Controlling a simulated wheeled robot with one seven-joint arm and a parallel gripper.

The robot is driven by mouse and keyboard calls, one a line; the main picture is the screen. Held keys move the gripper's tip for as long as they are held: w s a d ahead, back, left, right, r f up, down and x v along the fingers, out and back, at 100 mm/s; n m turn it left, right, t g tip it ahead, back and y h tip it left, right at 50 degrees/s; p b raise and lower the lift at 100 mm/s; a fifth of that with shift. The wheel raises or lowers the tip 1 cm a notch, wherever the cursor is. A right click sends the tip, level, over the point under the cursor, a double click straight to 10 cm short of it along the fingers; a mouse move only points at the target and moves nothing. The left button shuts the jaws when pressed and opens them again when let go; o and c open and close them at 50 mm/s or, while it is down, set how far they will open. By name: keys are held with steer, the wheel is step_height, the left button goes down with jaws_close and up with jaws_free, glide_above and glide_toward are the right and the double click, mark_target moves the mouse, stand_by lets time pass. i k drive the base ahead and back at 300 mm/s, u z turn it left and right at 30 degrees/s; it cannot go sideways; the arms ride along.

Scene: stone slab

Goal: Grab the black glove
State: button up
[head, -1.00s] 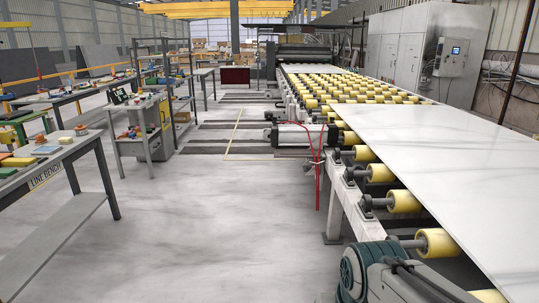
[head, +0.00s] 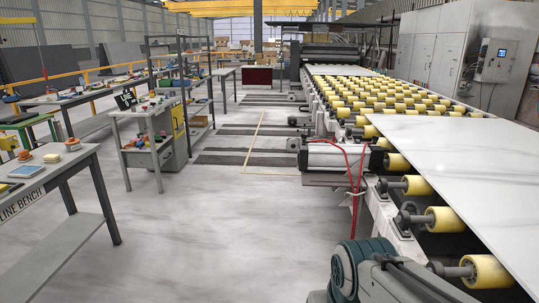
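I cannot make out a black glove in the head view. Small items lie on the benches and carts at the left, too small to tell apart. The near bench marked "LINE BENCH" (head: 22,205) stands at the left edge, with a blue flat item (head: 27,171), a pale yellow block (head: 52,158) and a round orange-topped item (head: 72,144) on it. Part of my arm shows at the bottom right. My gripper is not in view.
A roller conveyor (head: 405,219) with yellow rollers bears a large white slab (head: 470,160) at the right. A grey cart (head: 145,115) with small items stands left of centre. Red cables (head: 354,175) hang beside the conveyor. The floor (head: 235,225) between is clear.

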mark_target(377, 155)
steer(key=i, duration=1.55)
steer(key=z, duration=0.35)
steer(key=i, duration=1.55)
steer(key=z, duration=0.45)
steer(key=i, duration=1.3)
steer(key=z, duration=0.25)
